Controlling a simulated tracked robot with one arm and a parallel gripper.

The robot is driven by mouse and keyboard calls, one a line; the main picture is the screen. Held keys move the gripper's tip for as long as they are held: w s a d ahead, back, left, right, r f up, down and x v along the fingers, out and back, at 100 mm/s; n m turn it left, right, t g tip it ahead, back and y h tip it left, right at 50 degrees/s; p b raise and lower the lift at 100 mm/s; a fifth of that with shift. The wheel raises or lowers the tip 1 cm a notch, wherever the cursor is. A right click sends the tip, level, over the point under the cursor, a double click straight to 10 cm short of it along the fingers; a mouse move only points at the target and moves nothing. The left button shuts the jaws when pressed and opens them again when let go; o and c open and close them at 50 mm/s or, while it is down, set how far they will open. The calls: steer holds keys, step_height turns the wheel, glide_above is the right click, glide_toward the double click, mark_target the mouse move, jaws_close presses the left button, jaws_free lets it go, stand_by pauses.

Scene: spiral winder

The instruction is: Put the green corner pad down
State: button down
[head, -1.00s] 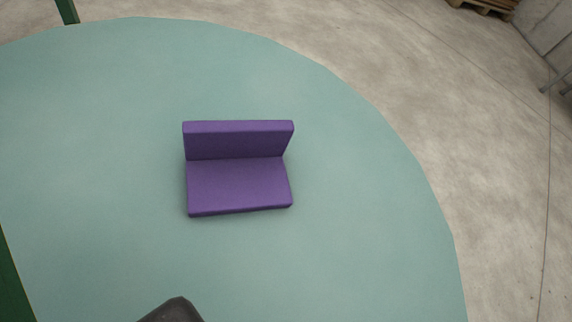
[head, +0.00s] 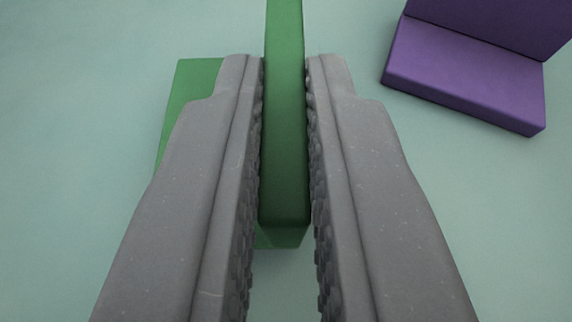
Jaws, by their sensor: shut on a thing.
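The green corner pad (head: 284,130) is between the two grey fingers of my gripper (head: 286,75) in the middle of the head view. My gripper is shut on the pad's upright wall. The pad's other wall lies flat to the left and shows partly behind the left finger. Much of the pad is hidden by the fingers. The pad is over the pale teal round surface (head: 80,140); I cannot tell whether it touches it.
A purple corner pad (head: 460,75) stands on the teal surface at the upper right, apart from the green pad and my fingers. The teal surface at the left is clear.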

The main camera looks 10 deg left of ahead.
steer(key=shift+f, duration=0.45)
steer(key=shift+r, duration=0.1)
steer(key=c, duration=1.5)
jaws_free()
steer(key=shift+s+d+r, duration=0.1)
steer(key=shift+s+r, duration=0.05)
steer(key=shift+s, duration=0.1)
steer(key=p+v, duration=0.3)
steer(key=v, duration=0.8)
steer(key=shift+s+p, duration=0.2)
steer(key=shift+p, duration=0.1)
